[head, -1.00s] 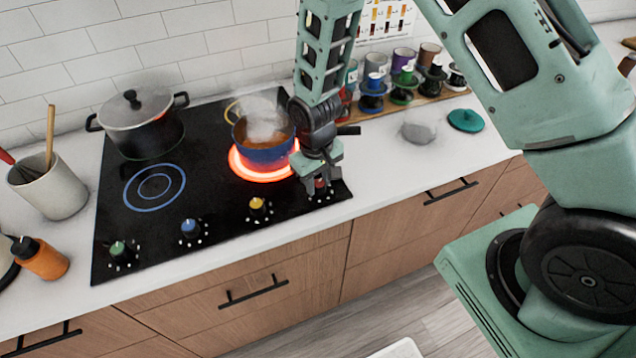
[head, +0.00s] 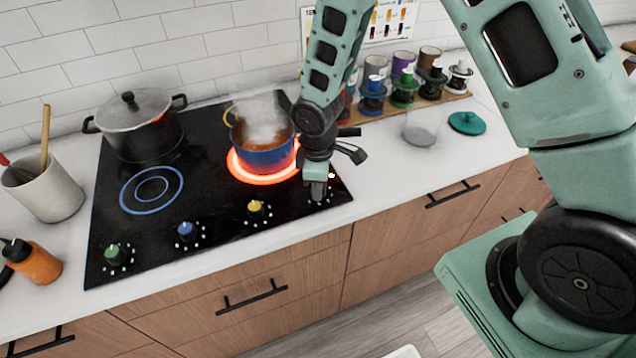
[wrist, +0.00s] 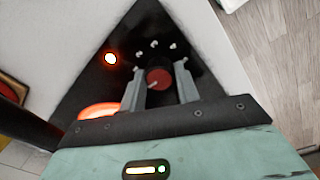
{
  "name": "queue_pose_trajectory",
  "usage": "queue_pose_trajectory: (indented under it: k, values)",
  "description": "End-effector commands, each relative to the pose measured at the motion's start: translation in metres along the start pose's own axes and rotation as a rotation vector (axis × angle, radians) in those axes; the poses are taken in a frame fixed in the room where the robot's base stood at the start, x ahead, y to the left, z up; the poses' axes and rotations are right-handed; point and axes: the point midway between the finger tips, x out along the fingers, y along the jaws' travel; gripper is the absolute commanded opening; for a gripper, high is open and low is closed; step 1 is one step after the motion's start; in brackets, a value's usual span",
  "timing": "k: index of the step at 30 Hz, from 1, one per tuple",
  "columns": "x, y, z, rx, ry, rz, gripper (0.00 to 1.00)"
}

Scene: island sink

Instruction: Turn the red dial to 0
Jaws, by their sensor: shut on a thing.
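The red dial (wrist: 158,78) sits on the black cooktop, with its pale pointer mark and several white dots around it in the wrist view. My gripper (wrist: 160,88) is over it, one finger on each side, shut on the dial. In the head view my gripper (head: 318,192) points down at the cooktop's right front corner and hides the dial. A small orange-white light (wrist: 110,58) glows near the dial. The burner beside it glows red (head: 236,172) under a blue pot (head: 266,158) that steams.
Green (head: 115,253), blue (head: 187,230) and yellow (head: 256,208) dials line the cooktop's front. A large lidded pot (head: 140,125) stands at the back left.

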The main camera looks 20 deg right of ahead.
Motion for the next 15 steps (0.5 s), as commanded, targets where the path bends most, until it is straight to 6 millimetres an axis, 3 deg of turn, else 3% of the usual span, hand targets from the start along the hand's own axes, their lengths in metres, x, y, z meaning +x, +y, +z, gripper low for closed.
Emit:
queue_pose_trajectory:
  k: [15]
  values:
    - [-0.0007, 0.0009, 0.0004, -0.075, 0.003, 0.002, 0.09]
